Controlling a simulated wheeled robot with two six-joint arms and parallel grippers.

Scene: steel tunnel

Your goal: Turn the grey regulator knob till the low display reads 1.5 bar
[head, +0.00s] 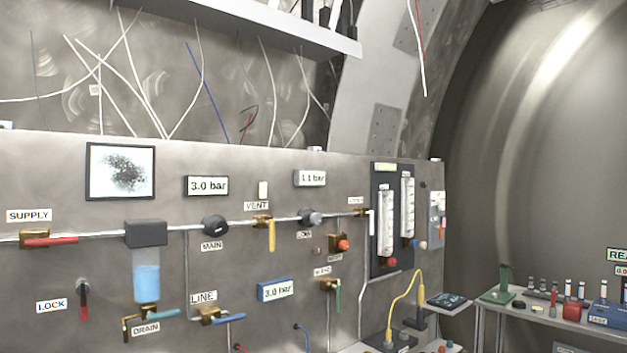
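The grey regulator knob (313,218) sits on the pipe at the middle of the wall panel, above a small label that is hard to read. The display above it (310,178) appears to read 1.1 bar. To the left, the black knob labelled MAIN (215,227) sits on the same pipe, with a display above it (207,186) reading 3.0 bar. Neither of my grippers is in view, and nothing covers the grey knob.
A yellow-handled VENT valve (271,233) hangs just left of the grey knob. An orange knob (343,243) sits below right of it, and flow tubes (386,222) stand further right. A blue-framed 3.0 bar display (276,290) is lower down. A side table (545,318) stands at right.

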